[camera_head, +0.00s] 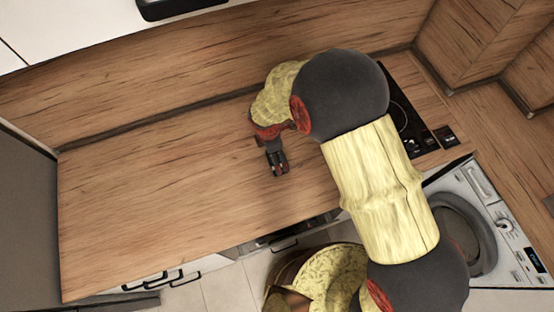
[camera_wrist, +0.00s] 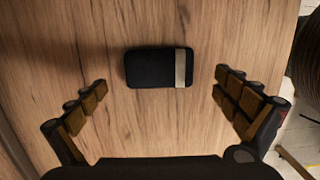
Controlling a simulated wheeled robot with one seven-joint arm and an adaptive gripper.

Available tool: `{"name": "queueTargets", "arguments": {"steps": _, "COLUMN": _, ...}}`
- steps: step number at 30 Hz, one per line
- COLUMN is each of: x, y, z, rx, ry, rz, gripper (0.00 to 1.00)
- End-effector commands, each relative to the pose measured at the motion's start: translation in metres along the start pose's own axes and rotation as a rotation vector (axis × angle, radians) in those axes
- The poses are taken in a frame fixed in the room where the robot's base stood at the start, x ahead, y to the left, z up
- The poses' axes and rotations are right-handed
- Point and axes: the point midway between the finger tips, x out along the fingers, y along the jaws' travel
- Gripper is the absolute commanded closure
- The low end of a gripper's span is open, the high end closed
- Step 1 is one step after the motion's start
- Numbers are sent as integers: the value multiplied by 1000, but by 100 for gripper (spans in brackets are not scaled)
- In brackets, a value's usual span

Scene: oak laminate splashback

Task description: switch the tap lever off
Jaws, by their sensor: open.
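No tap or tap lever shows in either view. My gripper (camera_head: 277,165) hangs over the wooden worktop (camera_head: 170,200), left of the hob. In the wrist view my gripper (camera_wrist: 161,80) is open, its two fingers wide apart with nothing held between them. A small black rounded block with a pale silver band (camera_wrist: 150,69) lies on the wood beyond and between the fingertips, apart from both. I cannot tell what the block is. It cannot be made out in the head view.
A black hob (camera_head: 402,110) is partly hidden behind my arm. A small dark item (camera_head: 446,137) lies right of it. A white washing machine (camera_head: 490,215) stands at the lower right. The wooden splashback (camera_head: 190,65) runs along the back. The worktop's left half is clear.

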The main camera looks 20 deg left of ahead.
Motion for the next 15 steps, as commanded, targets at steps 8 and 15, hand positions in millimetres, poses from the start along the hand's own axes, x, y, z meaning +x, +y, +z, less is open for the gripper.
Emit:
{"name": "queueTargets", "arguments": {"steps": 8, "x": 31, "y": -2, "z": 0, "rx": 0, "ry": 0, "rz": -3, "gripper": 0}}
{"name": "queueTargets", "arguments": {"steps": 15, "x": 50, "y": 0, "z": 0, "rx": 1, "ry": 0, "rz": 1, "gripper": 0}}
